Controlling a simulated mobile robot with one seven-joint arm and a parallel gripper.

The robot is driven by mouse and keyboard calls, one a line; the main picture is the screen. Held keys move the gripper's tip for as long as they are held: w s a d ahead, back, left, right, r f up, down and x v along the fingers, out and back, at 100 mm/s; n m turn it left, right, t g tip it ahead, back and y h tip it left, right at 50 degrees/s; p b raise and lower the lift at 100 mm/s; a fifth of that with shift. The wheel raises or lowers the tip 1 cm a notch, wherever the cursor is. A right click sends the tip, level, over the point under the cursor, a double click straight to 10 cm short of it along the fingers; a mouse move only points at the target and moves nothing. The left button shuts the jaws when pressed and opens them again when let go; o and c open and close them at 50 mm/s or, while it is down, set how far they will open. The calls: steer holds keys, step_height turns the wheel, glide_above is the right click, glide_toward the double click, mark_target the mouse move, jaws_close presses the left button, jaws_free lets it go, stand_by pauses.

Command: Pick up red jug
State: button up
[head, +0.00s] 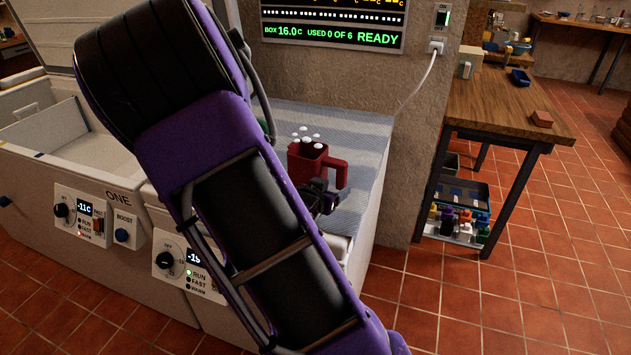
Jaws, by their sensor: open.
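The red jug (309,161) stands upright on the grey-blue ribbed surface (362,133) in the middle of the head view. Its handle points to the right, and several small white blobs show just above its dark mouth. My gripper (322,192) is at the near side of the jug, low against its front in the picture. It is small, dark and partly hidden by my large purple arm. Its jaws are open. Whether the fingers touch the jug or stand around it cannot be told. The jug's lower part is hidden by the gripper.
White chest units with dials (74,211) stand at the left, one with its lid open. A wall with a display (333,22) rises behind the jug. A white cable (420,84) hangs at its right. A wooden table (497,103) stands at the right, with open tiled floor before it.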

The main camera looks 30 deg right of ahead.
mark_target(339, 184)
steer(key=shift+b+x, duration=0.7)
steer(key=shift+x, duration=2.5)
jaws_close()
